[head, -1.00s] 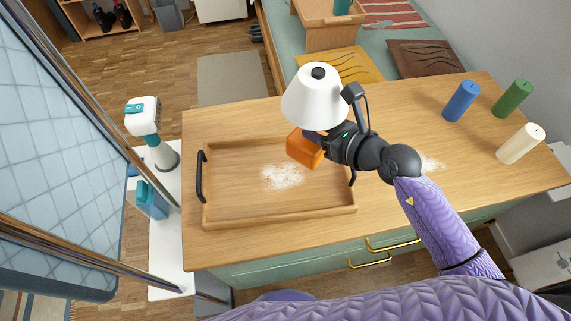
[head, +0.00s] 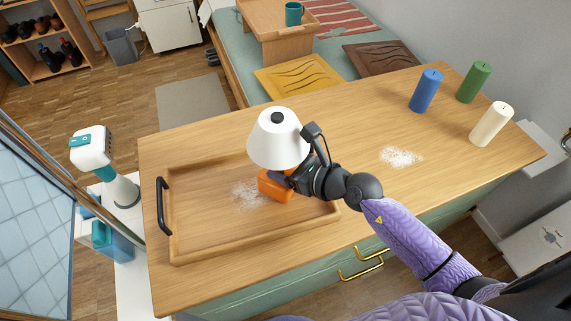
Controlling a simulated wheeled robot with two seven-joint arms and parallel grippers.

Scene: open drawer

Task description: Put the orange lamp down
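The orange lamp has a white cone shade (head: 277,140) and an orange block base (head: 274,188). My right gripper (head: 291,179) reaches in from the right and is shut on the lamp, between shade and base. The lamp is upright, over the right part of a wooden tray (head: 200,245) on the wooden dresser top. I cannot tell whether its base touches the tray. The gripper hides part of the lamp and the tray's right end. My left gripper is not in view.
White powder (head: 247,194) lies in the tray, and another powder patch (head: 401,156) lies on the bare top (head: 350,115). Blue (head: 426,91), green (head: 473,83) and cream (head: 491,124) candles stand at the right. The tray's black handle (head: 163,206) is at its left end.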

